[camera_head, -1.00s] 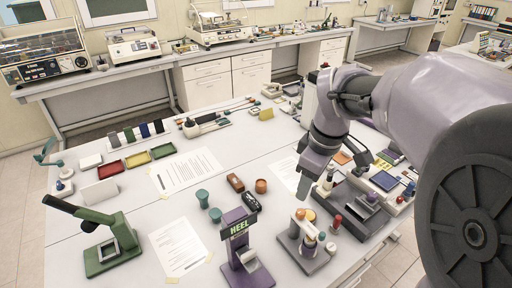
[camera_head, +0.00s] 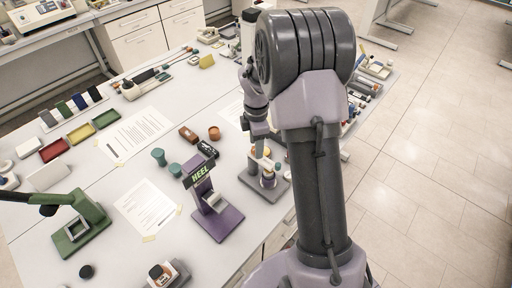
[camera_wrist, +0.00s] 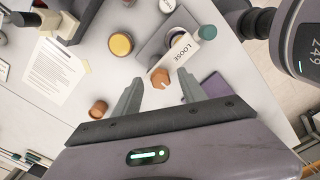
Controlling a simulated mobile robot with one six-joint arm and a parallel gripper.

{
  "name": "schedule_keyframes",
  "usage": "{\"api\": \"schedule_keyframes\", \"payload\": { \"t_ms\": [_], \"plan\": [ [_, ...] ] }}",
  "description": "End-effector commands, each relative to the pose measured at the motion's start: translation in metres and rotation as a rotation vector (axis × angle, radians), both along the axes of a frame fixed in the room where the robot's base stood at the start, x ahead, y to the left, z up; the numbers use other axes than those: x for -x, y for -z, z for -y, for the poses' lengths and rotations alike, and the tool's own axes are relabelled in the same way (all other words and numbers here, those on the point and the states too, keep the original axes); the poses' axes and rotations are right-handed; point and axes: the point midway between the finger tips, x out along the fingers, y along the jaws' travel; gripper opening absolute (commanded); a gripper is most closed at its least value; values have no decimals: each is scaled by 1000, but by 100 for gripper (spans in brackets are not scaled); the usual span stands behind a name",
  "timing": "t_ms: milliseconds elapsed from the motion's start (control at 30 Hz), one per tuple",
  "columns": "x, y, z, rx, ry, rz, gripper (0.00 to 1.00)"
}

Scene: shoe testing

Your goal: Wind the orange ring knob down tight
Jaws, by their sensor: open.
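In the wrist view the orange ring knob (camera_wrist: 160,78) shows with a pale mark on its face, beside a white card reading LOOSE (camera_wrist: 174,54). It appears between the fingertips of my open gripper (camera_wrist: 160,84), with a gap on each side. I cannot tell whether the fingers reach down around it. In the head view my gripper (camera_head: 262,138) points down over a small fixture on a grey base (camera_head: 250,183) near the table's front edge. The gripper partly hides the fixture there, and I cannot pick out the knob surely.
A purple stand marked HEEL (camera_head: 222,222) is left of the fixture. An orange-brown cup (camera_head: 214,132), teal pieces (camera_head: 158,156) and a green press (camera_head: 80,235) stand further left. A round yellow-topped piece (camera_wrist: 121,44) is near the knob. Paper sheets lie flat on the table.

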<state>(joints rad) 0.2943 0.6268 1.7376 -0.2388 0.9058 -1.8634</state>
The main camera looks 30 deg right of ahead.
Motion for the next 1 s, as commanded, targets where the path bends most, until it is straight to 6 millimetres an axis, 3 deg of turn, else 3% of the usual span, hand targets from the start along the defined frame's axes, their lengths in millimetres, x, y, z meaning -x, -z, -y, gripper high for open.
{"api": "schedule_keyframes", "payload": {
  "t_ms": [367,600,1000],
  "plan": [
    [0,7,0,0,1,0,47],
    [0,7,0,0,1,0,0],
    [0,6,0,0,60,0,0]
  ]
}}
